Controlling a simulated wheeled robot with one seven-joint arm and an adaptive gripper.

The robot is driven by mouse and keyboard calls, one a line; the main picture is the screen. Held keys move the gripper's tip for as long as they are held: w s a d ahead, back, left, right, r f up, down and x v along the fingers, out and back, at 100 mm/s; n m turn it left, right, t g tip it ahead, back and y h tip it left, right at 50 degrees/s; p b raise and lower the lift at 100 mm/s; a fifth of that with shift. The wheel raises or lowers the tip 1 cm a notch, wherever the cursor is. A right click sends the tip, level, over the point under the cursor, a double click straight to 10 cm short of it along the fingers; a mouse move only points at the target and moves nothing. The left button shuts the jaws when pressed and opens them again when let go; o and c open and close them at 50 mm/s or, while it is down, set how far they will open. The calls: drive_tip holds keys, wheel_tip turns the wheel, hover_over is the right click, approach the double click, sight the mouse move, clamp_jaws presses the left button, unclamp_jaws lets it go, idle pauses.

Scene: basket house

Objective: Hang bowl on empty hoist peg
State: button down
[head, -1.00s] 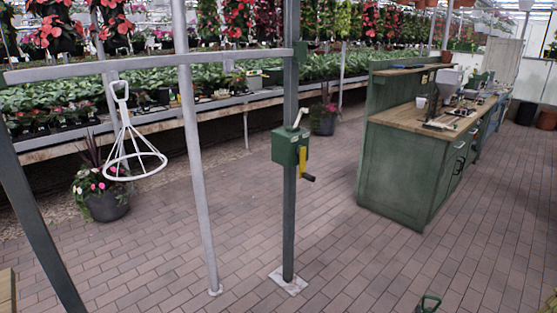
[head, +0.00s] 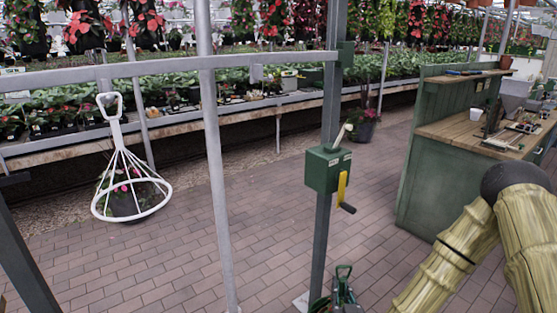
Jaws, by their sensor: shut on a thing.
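A green D-shaped handle (head: 343,271) shows at the bottom edge, right of the green post; I take it as the top of the bowl's hanger. Dark grey parts of my gripper (head: 345,293) are around its lower part, shut on it. The bowl's body is mostly or wholly below the frame. The hoist's grey crossbar (head: 165,67) runs across the upper left. A white wire hanger (head: 130,195) hangs from the bar's left peg (head: 104,80).
The green post (head: 326,235) carries a winch box (head: 327,168) with a yellow crank handle (head: 342,186). A pale pole (head: 216,170) stands left of it. A green workbench (head: 430,180) is at the right. Brick floor (head: 265,215) lies open behind the hoist.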

drive_tip(key=w+a+r+n+g+y+p, duration=0.1)
drive_tip(key=w+a+r+n+y+p, duration=0.2)
drive_tip(key=r, duration=1.3)
drive_tip(key=w+a+r+n+g+y+p, duration=0.15)
drive_tip(key=w+a+r+y+p, duration=0.35)
drive_tip(key=r, duration=1.1)
drive_tip(key=a+r+n+g+y+p, duration=0.1)
drive_tip(key=a+r+n+y+p, duration=0.3)
drive_tip(key=r, duration=1.2)
drive_tip(key=w+a+m+h+b, duration=0.1)
drive_tip(key=w+a+b, duration=0.1)
drive_tip(key=w+a, duration=0.4)
drive_tip(key=shift+w+f+h, duration=0.35)
drive_tip(key=shift+w+h, duration=0.05)
drive_tip(key=shift+w, duration=0.3)
drive_tip(key=shift+w+r, duration=0.1)
drive_tip(key=shift+r, duration=0.15)
drive_tip(key=shift+a, duration=0.1)
drive_tip(key=shift+b+x, duration=0.35)
drive_tip(key=shift+x, duration=1.25)
